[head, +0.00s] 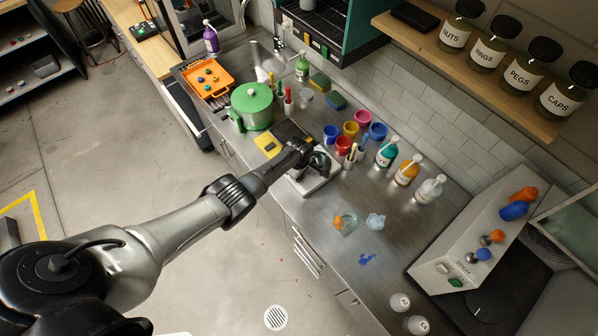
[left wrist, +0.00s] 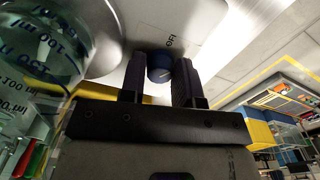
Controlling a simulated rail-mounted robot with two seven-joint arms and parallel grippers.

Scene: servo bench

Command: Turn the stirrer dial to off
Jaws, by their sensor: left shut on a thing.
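The white stirrer (head: 318,184) stands at the bench's front edge, with a glass beaker on it. In the left wrist view its blue dial (left wrist: 160,66) sits between the two dark fingers of my left gripper (left wrist: 160,76), which is shut on it. The dial has a pale pointer line. The word OFF (left wrist: 171,41) is printed on the white body just beyond it, and the line does not clearly point at the word. The beaker (left wrist: 40,45) is close on the left of that view. In the head view my left gripper (head: 300,152) is at the stirrer. My right gripper is not in view.
A green pot (head: 252,106) and a dark plate with a yellow patch lie to the left of the stirrer. Coloured cups (head: 350,129) and squeeze bottles (head: 407,172) stand behind and right. Some bench in front of the bottles is bare.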

